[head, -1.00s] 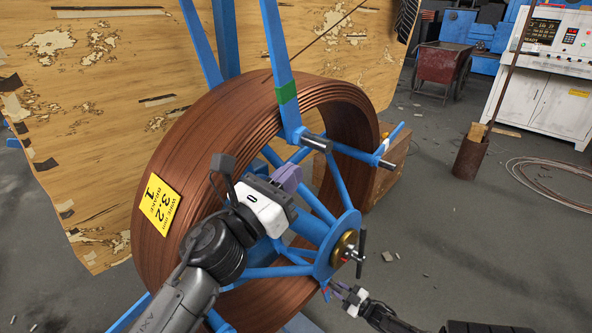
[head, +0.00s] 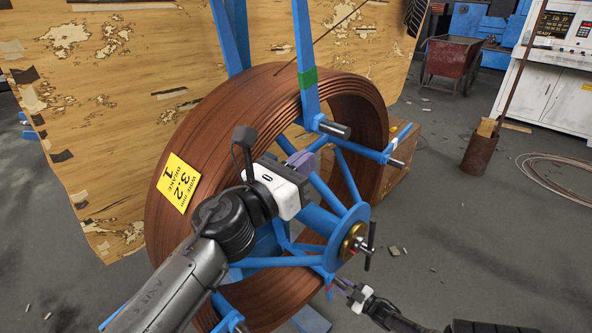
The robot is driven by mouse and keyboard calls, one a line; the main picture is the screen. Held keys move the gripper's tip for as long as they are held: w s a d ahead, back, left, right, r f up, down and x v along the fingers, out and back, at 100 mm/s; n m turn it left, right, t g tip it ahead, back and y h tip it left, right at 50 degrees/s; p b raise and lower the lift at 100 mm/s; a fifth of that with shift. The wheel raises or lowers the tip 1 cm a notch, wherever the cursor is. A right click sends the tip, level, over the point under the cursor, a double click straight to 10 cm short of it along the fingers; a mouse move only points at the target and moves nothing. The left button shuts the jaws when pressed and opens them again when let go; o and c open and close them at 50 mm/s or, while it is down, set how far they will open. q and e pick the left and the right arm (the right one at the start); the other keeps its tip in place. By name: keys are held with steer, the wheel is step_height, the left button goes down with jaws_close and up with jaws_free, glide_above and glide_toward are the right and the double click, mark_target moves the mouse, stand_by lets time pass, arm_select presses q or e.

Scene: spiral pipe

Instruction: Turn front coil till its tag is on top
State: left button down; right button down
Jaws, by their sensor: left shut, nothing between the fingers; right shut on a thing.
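The front coil (head: 165,230) is a large brown wire coil standing upright on a blue reel (head: 345,218). Its yellow tag (head: 178,183), marked 3.2, lies on the coil's left-facing outer surface, below the top and tilted. My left gripper (head: 302,160) is in front of the coil's open side, near the upper spokes; its purple fingers look closed, and whether they touch the reel is unclear. My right gripper (head: 339,284) is low, below the brass hub (head: 353,242), shut on a blue reel spoke near a red mark. The grip itself is small and partly hidden.
A blue upright with a green band (head: 307,78) stands before the coil top. A blue arm with metal pins (head: 392,158) juts out right. A worn wooden board (head: 110,100) stands behind. Grey floor (head: 450,240) is mostly clear at right.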

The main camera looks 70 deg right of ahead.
steer(key=shift+s+d+r, duration=0.2)
steer(key=shift+d+r, duration=0.05)
steer(key=shift+d, duration=0.35)
steer(key=c, duration=1.1)
jaws_free()
steer(key=shift+s+d+r, duration=0.15)
steer(key=shift+d, duration=0.25)
steer(key=shift+o, duration=2.2)
steer(key=shift+a, duration=0.45)
steer(key=shift+o, duration=0.6)
steer(key=shift+d, duration=0.25)
steer(key=c, duration=0.3)
steer(key=shift+w+a+f, duration=0.2)
steer(key=shift+a+f, duration=0.05)
steer(key=shift+a, duration=0.25)
steer(key=shift+c, duration=0.2)
arm_select(q)
steer(key=shift+s+d+r, duration=0.1)
steer(key=shift+d, duration=0.15)
arm_select(e)
steer(key=shift+w, duration=0.1)
